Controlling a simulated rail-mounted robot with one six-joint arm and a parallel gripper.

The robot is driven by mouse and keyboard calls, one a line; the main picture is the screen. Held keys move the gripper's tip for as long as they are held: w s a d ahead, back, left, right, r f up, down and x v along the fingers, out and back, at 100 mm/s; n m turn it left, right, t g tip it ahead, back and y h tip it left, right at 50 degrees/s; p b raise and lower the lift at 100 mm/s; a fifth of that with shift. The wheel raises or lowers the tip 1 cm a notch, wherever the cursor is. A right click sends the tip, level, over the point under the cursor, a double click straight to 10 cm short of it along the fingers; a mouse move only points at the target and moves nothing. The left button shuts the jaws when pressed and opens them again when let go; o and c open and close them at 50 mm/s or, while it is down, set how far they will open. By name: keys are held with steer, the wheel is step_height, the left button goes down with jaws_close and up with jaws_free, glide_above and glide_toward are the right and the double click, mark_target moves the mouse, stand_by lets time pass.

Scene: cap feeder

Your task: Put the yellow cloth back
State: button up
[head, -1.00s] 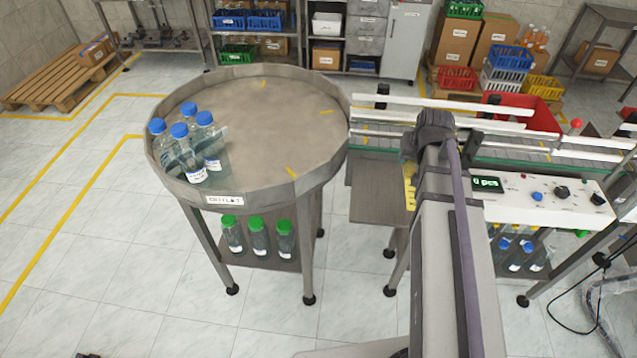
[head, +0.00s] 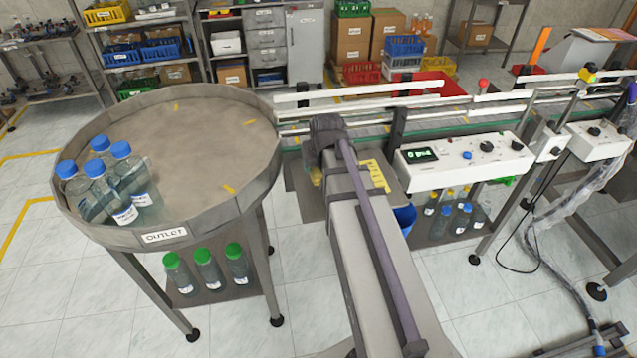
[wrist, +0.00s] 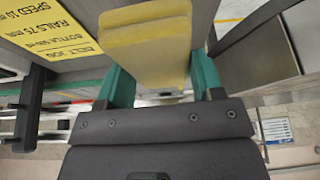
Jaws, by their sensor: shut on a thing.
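The yellow cloth (wrist: 147,38) is folded in layers and hangs between the two green fingers of my gripper (wrist: 162,78) in the wrist view. My gripper is shut on it. In the head view my arm hides the gripper; a small yellow patch (head: 316,176) beside the arm's end looks like part of the cloth. A grey metal shelf plate (head: 299,192) lies below the arm's end, beside the conveyor. I cannot tell whether the cloth touches anything.
A yellow settings sign (wrist: 45,35) is close on the left in the wrist view. The round outlet table (head: 190,140) holds several blue-capped bottles (head: 105,180). The conveyor (head: 430,115) and white control box (head: 465,160) stand right of the arm. A blue bin (head: 405,217) is below.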

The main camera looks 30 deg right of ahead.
step_height(320, 180, down, 5)
steer(key=b, duration=0.4)
steer(key=shift+r+b, duration=0.1)
steer(key=shift+b, duration=0.2)
steer(key=shift+r, duration=0.3)
steer(key=shift+f, duration=0.2)
steer(key=o, duration=0.8)
steer(key=shift+o, duration=0.2)
steer(key=p+v, duration=1)
steer(key=v, duration=0.1)
steer(key=shift+w+a, duration=0.1)
steer(key=s+a+f+n+g, duration=0.1)
steer(key=s+a+g, duration=0.1)
steer(key=s+a, duration=0.2)
steer(key=s+a+f+n+g+y+b, duration=0.1)
steer(key=s+a, duration=0.3)
steer(key=a, duration=0.7)
steer(key=shift+s+a+f+g, duration=0.3)
steer(key=shift+f+g, duration=0.1)
steer(key=shift+g, duration=0.3)
